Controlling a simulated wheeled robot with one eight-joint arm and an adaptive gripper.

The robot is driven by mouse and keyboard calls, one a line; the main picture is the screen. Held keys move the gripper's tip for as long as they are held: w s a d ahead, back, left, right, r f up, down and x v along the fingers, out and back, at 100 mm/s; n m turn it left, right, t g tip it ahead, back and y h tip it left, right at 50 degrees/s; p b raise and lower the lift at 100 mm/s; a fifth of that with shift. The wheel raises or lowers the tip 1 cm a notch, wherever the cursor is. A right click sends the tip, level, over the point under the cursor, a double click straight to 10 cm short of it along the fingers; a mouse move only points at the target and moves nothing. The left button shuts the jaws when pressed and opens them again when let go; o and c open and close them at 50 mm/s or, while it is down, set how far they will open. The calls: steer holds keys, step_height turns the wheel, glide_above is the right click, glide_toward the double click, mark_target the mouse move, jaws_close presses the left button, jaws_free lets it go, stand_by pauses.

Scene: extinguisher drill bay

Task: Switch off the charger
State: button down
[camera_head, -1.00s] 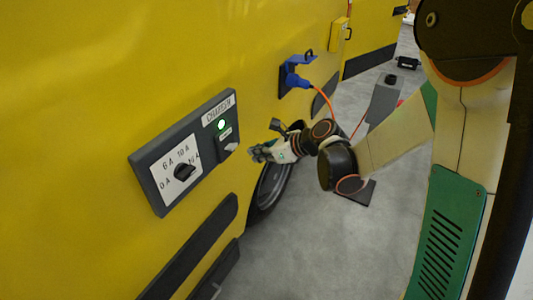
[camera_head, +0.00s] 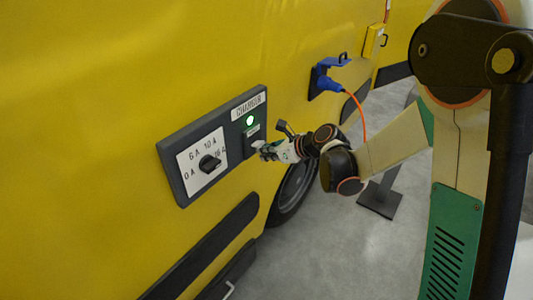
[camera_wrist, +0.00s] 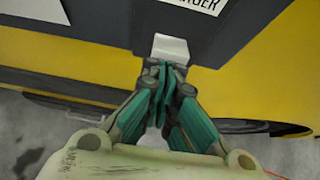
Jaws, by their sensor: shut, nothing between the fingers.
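The dark charger panel (camera_head: 217,113) is on the yellow vehicle's side, with a "CHARGER" label at its upper right. Its green lamp (camera_head: 250,121) is lit. A black rotary knob (camera_head: 209,163) sits on a white plate marked 0 A, 6 A, 10 A and 16 A; its exact setting is too small to tell. A pale lever (camera_wrist: 170,47) sticks out at the panel's lower edge in the wrist view. My gripper (camera_head: 262,151) is shut and empty, its fingertips (camera_wrist: 162,64) right at the lever's near end. I cannot tell whether they touch.
A blue plug (camera_head: 328,84) with an orange cable is in a socket right of the panel. A yellow box (camera_head: 374,40) is farther along. A wheel (camera_head: 292,190) and dark trim strips lie below the panel. Grey floor is open at the lower middle.

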steer(key=shift+w+a+f+t+y+b, duration=0.2)
steer(key=shift+f+y+b, duration=0.1)
steer(key=shift+b, duration=0.35)
steer(key=shift+w+a+f+t+y+b, duration=0.1)
steer(key=shift+f+t+y+b, duration=0.15)
steer(key=shift+b, duration=0.35)
steer(key=shift+r, duration=0.2)
